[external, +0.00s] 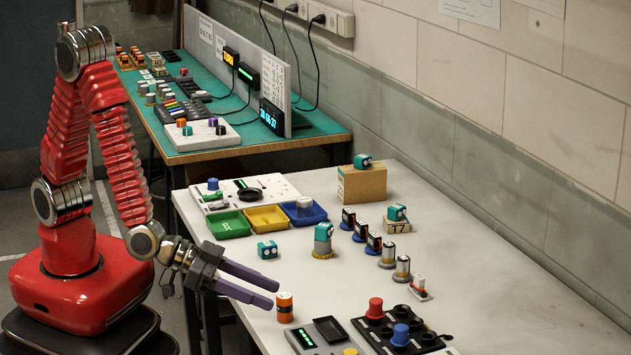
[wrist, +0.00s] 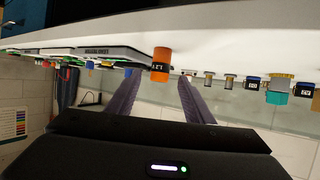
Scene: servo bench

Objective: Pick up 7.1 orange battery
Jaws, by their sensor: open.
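I cannot tell whether a finger touches the battery.
A device with a green display (external: 314,338) stands right of the battery, beside a dark panel with red and blue knobs (external: 376,308). A teal block (external: 267,249) lies behind the gripper. Green, yellow and blue trays (external: 229,224) stand farther back. Several small cells line the right side.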

